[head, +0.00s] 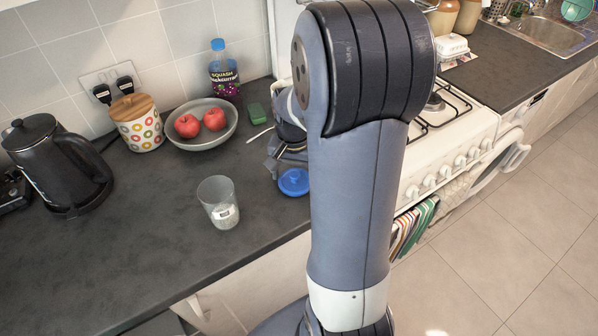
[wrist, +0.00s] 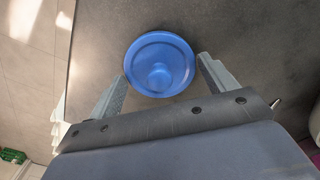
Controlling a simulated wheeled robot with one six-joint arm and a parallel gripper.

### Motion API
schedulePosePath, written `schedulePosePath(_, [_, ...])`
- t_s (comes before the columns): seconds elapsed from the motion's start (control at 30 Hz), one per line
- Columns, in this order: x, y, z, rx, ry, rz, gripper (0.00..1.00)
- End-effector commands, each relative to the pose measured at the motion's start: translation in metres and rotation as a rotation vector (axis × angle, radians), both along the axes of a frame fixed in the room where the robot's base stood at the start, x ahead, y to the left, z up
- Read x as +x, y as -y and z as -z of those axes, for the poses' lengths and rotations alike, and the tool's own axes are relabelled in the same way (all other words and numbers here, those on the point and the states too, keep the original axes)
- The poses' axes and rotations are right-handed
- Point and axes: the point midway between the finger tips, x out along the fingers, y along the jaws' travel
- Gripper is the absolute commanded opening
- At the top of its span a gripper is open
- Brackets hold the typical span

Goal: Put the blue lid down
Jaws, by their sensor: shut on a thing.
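The blue lid (head: 294,182) is a round disc with a raised knob, near the front edge of the dark counter and left of the cooker. In the wrist view the lid (wrist: 160,50) sits between the two fingertips, knob facing the camera. My gripper (wrist: 162,72) is shut on the lid by its rim. In the head view my gripper (head: 283,172) is partly hidden behind my arm. I cannot tell whether the lid touches the counter or is slightly above it.
A clear open container (head: 219,205) with a label stands left of the lid. A black kettle (head: 58,165) stands left. Counter between container and bowl is clear.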

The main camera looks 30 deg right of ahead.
Motion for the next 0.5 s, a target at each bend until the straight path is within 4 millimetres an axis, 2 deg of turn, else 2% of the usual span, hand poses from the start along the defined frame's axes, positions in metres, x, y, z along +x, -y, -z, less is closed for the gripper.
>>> schedulePosePath(0.43, [0.0000,0.0001,0.0093,-0.001,0.001,0.000,0.58])
schedulePosePath(0.47, [0.0001,0.0001,0.0091,-0.001,0.001,0.000,0.81])
schedulePosePath(0.5, [0.0001,0.0001,0.0082,-0.001,0.001,0.000,0.84])
